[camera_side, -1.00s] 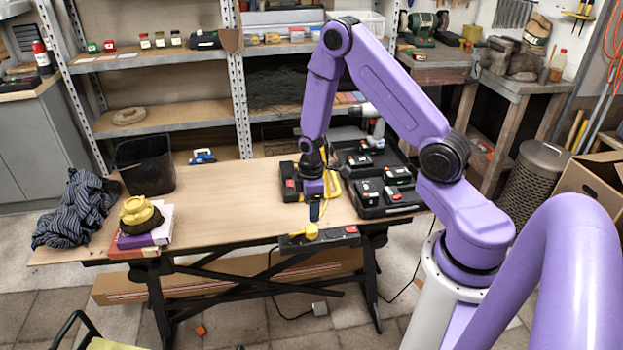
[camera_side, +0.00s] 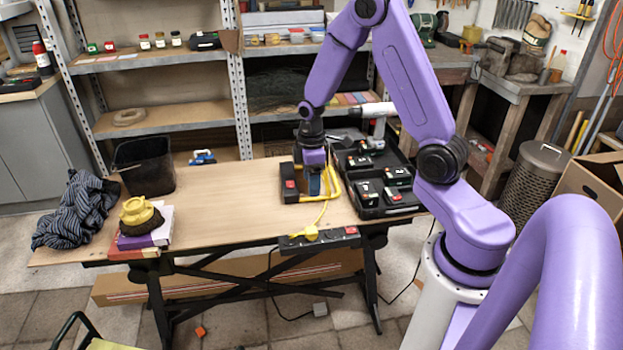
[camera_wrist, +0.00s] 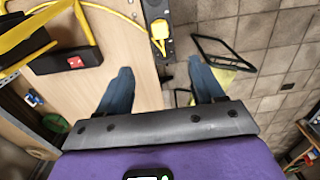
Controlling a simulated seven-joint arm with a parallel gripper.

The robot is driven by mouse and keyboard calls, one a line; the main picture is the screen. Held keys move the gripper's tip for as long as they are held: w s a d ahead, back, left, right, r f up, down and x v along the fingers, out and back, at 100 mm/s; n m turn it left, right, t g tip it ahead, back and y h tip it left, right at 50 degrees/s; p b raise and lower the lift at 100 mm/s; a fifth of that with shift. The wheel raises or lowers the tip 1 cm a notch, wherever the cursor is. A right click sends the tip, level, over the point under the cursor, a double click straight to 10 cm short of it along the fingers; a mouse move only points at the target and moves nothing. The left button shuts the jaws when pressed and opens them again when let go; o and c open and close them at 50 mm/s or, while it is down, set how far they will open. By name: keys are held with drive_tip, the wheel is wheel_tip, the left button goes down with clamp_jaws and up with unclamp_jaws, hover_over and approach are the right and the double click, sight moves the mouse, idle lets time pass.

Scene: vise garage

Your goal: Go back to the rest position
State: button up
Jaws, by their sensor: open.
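My gripper (camera_side: 314,186) is a purple hand with dark blue fingers. In the side view it hangs pointing down, in front of the yellow and black device on the bench. In the wrist view its two fingers (camera_wrist: 160,72) stand wide apart with nothing between them; bench edge and floor show beyond. The yellow and black device (camera_side: 289,184) has a red label or switch and shows at the upper left of the wrist view (camera_wrist: 75,62). Its yellow cable runs to a yellow plug (camera_side: 311,232) on the black power strip (camera_side: 345,235) at the bench's front edge.
An open black case (camera_side: 398,210) with several batteries and a drill (camera_side: 376,112) sits right of my gripper. The bench (camera_side: 230,205) between is clear.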

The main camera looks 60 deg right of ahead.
drive_tip(key=shift+a, duration=0.1)
drive_tip(key=s+a+r+n, duration=0.2)
drive_tip(key=s+a+r, duration=0.9)
drive_tip(key=s+a, duration=0.45)
drive_tip(key=s+r+n, duration=0.1)
drive_tip(key=s+r, duration=0.2)
drive_tip(key=s, duration=0.6)
drive_tip(key=shift+s+a+r+n, duration=0.15)
drive_tip(key=shift+a+n, duration=0.05)
drive_tip(key=shift+n, duration=0.1)
